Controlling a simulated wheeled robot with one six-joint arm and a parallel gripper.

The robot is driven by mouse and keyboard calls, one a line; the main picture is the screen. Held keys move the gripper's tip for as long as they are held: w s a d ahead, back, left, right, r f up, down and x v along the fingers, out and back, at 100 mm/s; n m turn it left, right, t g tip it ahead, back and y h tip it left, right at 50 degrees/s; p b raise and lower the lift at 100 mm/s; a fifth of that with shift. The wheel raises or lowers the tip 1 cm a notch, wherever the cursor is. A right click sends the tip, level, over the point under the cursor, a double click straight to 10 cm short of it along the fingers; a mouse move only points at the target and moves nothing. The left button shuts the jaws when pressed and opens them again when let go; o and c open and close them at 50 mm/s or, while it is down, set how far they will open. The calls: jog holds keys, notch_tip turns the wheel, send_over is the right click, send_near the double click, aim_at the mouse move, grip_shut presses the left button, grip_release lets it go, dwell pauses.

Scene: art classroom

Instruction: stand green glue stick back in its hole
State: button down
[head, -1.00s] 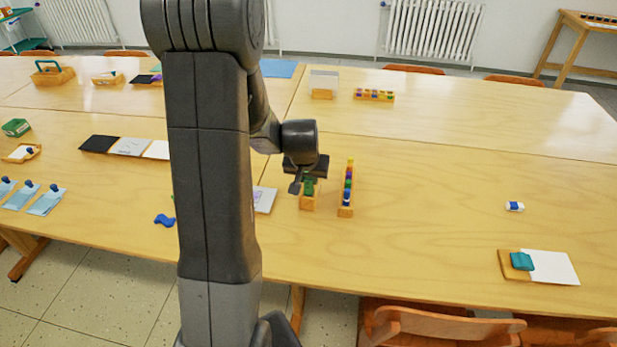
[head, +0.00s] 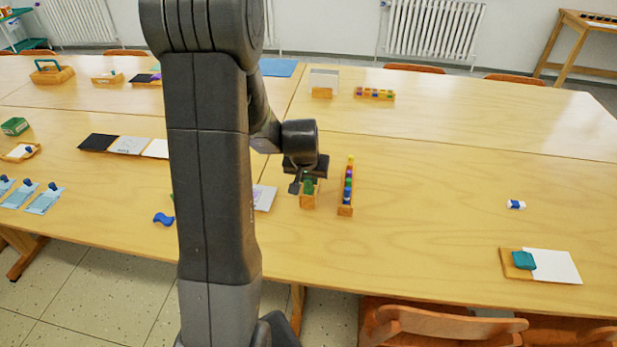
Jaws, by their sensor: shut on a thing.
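My gripper (head: 304,184) is over a small wooden block (head: 309,203) near the middle of the table. It is shut on the green glue stick (head: 309,186), of which only a small green part shows between the gripper and the block. The gripper hides the top of the stick and most of the block's upper face. I cannot tell whether the stick's lower end is inside a hole or just above it.
A narrow wooden rack (head: 345,210) with several coloured pieces stands close to the right of the block. A pale sheet (head: 264,198) lies to the left, partly behind my arm. A white and blue eraser (head: 516,204) and a wooden board (head: 515,272) lie farther right. Table between is clear.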

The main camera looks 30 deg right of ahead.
jog(key=shift+f+b, duration=0.75)
jog(key=shift+b, duration=0.2)
dwell(1.1)
dwell(0.4)
jog(key=c, duration=1.1)
grip_release()
jog(key=shift+o, duration=0.3)
jog(key=shift+o, duration=0.8)
jog(key=shift+r, duration=0.1)
jog(key=shift+r+p, duration=1.95)
jog(key=shift+r, duration=1)
